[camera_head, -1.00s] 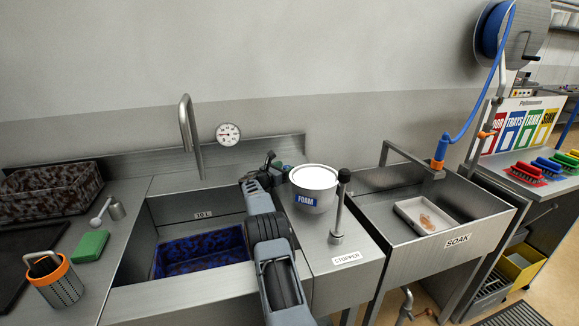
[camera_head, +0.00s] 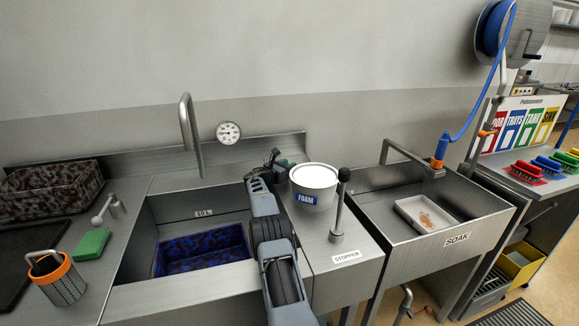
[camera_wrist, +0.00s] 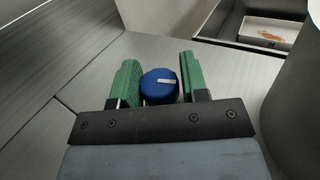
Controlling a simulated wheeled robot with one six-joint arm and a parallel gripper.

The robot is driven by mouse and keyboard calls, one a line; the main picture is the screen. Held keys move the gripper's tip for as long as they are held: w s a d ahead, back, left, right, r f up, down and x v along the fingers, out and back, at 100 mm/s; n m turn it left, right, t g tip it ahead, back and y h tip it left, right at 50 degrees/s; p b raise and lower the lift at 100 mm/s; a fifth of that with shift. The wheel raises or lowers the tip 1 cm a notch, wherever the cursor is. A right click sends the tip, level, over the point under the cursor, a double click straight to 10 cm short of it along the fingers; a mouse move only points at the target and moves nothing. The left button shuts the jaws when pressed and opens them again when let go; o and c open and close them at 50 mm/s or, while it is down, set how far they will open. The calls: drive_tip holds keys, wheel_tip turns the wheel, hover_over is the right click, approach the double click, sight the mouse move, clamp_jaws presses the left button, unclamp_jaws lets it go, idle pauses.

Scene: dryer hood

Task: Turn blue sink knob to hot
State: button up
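My gripper (camera_wrist: 159,80) has green finger pads, one on each side of the knob. In the head view my gripper (camera_head: 279,160) is at the back of the deck, just left of the foam tub. The knob is hidden there. The round dial gauge (camera_head: 228,132) is on the wall behind the sink.
The white foam tub (camera_head: 315,184) stands close to the right of my gripper. A stopper post (camera_head: 338,210) stands in front of it. The wash sink (camera_head: 165,222) lies left of my arm, with a tall spout (camera_head: 188,130). The soak sink (camera_head: 455,205) is further right.

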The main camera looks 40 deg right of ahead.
drive_tip(key=shift+f, duration=0.1)
drive_tip(key=c, duration=0.4)
drive_tip(key=t+b, duration=0.1)
drive_tip(key=b, duration=0.1)
drive_tip(key=n+t+b, duration=0.1)
drive_tip(key=b, duration=0.1)
drive_tip(key=shift+s+d+f+n+t+b, duration=0.1)
drive_tip(key=shift+f+n+t+b, duration=0.2)
drive_tip(key=shift+b, duration=0.05)
drive_tip(key=shift+c, duration=0.2)
drive_tip(key=n+t+b, duration=0.1)
drive_tip(key=t+b, duration=0.1)
drive_tip(key=b, duration=0.1)
drive_tip(key=shift+y, duration=0.4)
drive_tip(key=n+t+b, duration=0.1)
drive_tip(key=t+b, duration=0.1)
drive_tip(key=b, duration=0.1)
drive_tip(key=shift+r+n+y, duration=0.15)
drive_tip(key=shift+n+y, duration=0.25)
drive_tip(key=shift+r, duration=0.15)
drive_tip(key=o, duration=0.7)
drive_tip(key=shift+s+r, duration=0.1)
drive_tip(key=shift+o, duration=1.2)
